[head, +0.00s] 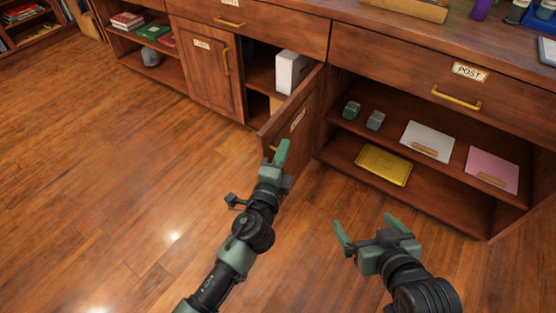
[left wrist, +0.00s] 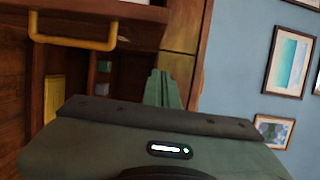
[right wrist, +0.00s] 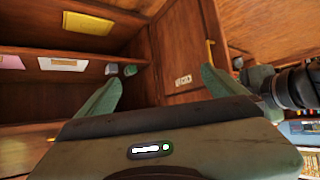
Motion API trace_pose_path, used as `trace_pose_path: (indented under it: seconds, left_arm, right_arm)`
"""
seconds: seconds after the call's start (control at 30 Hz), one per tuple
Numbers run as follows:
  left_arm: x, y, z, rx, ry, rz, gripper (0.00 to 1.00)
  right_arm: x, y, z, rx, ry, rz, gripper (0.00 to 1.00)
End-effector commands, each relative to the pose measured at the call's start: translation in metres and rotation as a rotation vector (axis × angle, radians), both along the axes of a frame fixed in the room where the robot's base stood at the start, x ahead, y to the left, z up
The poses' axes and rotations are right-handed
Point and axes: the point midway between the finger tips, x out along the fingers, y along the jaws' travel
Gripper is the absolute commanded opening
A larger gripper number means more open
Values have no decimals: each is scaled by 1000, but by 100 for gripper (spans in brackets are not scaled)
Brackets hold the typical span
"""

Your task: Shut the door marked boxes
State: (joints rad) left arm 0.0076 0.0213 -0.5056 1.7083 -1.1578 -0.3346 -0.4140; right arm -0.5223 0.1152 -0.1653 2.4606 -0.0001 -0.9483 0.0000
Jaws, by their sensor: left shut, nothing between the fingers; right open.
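A wooden cabinet door (head: 305,108) with a small label plate stands open, swung out from the middle of the counter. Its lettering is too small to read. The door, with its label and yellow handle, also shows in the right wrist view (right wrist: 175,62). My left gripper (head: 281,153) is shut and empty, at the outer face of this door near its handle and free edge. I cannot tell if it touches. In the left wrist view its fingers (left wrist: 165,88) are together beside a wooden panel. My right gripper (head: 374,232) is open and empty above the floor, right of the door.
The opened compartment holds a white box (head: 291,71). A closed labelled door (head: 208,65) is to its left. Floor in front is clear.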

Motion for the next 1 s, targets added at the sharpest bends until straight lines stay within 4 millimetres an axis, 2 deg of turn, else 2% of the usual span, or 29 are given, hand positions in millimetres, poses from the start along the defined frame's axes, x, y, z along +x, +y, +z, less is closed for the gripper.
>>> trace_pose_path:
  seconds: [0.03,0.2,0.3,0.47,1.0]
  left_arm:
    - [13,-3,0,0,-2,0,0]
    - [45,-6,-1,1,0,1,0]
    - [49,11,-1,3,1,1,0]
    - [56,24,-1,0,2,0,0]
    - [58,32,-1,-1,2,-6,0]
  right_arm:
    - [3,2,2,6,-22,2,98]
    - [14,7,16,25,-107,8,98]
    - [10,5,12,18,-74,5,98]
    - [8,4,9,14,-58,4,98]
    - [7,3,8,12,-53,3,98]
